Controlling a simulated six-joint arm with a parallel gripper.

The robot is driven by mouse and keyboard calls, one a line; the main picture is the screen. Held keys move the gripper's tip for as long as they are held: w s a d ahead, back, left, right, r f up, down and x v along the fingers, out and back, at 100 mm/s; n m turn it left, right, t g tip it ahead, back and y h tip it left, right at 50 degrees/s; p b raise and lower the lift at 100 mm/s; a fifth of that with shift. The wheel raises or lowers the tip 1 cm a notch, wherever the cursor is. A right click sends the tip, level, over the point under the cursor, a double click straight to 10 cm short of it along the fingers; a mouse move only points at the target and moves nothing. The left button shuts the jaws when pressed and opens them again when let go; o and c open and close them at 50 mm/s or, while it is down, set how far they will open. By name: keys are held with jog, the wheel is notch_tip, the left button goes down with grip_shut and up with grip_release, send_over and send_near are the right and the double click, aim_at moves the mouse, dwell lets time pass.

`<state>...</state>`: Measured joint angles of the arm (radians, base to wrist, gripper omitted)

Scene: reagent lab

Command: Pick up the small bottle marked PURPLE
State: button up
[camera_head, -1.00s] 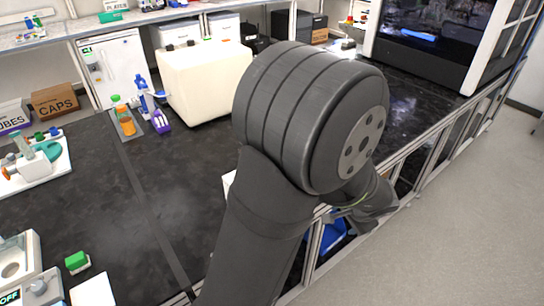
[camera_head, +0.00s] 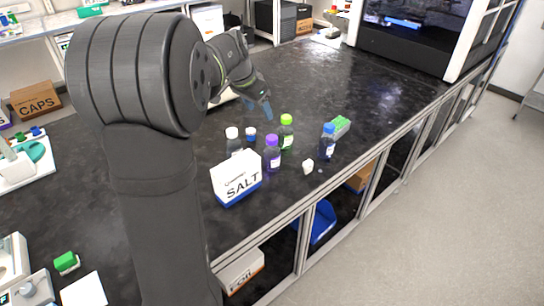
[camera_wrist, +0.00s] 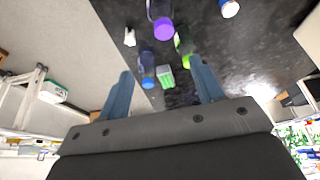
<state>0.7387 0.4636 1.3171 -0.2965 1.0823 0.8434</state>
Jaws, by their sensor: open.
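A bottle with a purple cap and dark purple body (camera_head: 271,155) stands upright on the black bench, right behind the salt box. Its label is too small to read. It also shows at the top of the wrist view (camera_wrist: 162,22). My gripper (camera_head: 266,112) is above the bench, behind and slightly left of the purple-capped bottle, apart from it. In the wrist view its two blue fingers (camera_wrist: 162,65) are spread wide with nothing held between them.
A green-capped bottle (camera_head: 286,133) stands close behind the purple one. The bench is clear farther back right.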

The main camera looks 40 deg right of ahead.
send_near(271, 138)
jog(key=x, duration=0.5)
jog(key=shift+s+d+f, duration=0.2)
jog(key=shift+s+d, duration=0.1)
jog(key=shift+s, duration=0.1)
jog(key=shift+w+x, duration=0.2)
jog(key=shift+x, duration=1.15)
jog(key=shift+w+x, duration=0.2)
jog(key=shift+x, duration=1.15)
jog(key=shift+a, duration=0.15)
grip_shut()
